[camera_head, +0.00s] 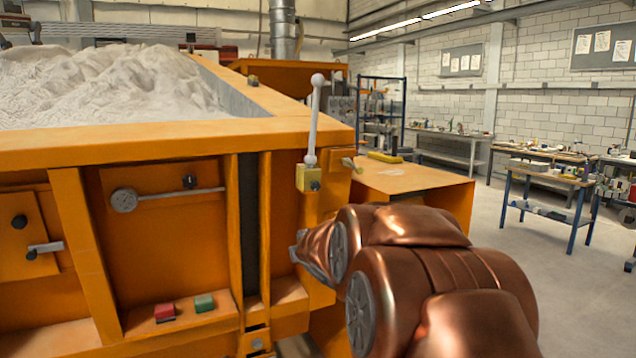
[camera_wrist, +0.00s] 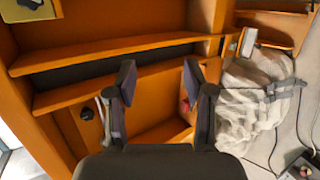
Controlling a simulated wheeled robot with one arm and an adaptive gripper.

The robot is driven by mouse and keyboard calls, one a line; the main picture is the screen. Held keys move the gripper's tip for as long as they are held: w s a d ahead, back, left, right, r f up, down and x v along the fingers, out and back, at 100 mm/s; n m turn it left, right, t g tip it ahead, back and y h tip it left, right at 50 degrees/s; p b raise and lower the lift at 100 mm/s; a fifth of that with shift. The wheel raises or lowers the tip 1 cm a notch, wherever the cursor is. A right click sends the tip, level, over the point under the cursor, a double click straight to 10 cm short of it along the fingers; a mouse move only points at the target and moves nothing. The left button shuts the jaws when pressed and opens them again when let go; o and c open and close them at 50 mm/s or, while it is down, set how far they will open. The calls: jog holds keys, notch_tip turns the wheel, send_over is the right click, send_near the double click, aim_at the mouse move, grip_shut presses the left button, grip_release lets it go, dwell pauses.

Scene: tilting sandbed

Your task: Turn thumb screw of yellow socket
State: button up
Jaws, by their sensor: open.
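The yellow socket (camera_head: 309,178) is a small block on the front face of the orange sandbed, near its right corner. A dark thumb screw (camera_head: 315,186) shows low on its front. A grey lever (camera_head: 313,130) with a ball end stands upright from the socket. My gripper (camera_head: 297,256) is below the socket in the head view, apart from it, partly hidden by my copper arm. In the wrist view my gripper (camera_wrist: 158,82) is open, with nothing visible between its fingers.
The orange sandbed (camera_head: 200,138) holds pale sand (camera_head: 110,85). Its front carries a grey crank (camera_head: 124,200), a red button (camera_head: 165,312) and a green button (camera_head: 204,303). An orange table (camera_head: 415,180) stands right of the socket. Open floor lies farther right.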

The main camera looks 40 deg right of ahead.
jog(key=w+d+r+n+t, duration=0.2)
jog(key=d+r+n+t, duration=0.1)
jog(key=d+r+n, duration=0.25)
jog(key=n+t+y+p, duration=0.2)
jog(key=n+t, duration=0.1)
jog(key=n, duration=0.6)
send_near(318, 185)
jog(key=w, duration=0.2)
jog(key=shift+d+p+x, duration=0.2)
jog(key=shift+p+x, duration=1.35)
jog(key=shift+x, duration=2.3)
jog(key=shift+s, duration=0.1)
jog(key=shift+c, duration=0.3)
grip_shut()
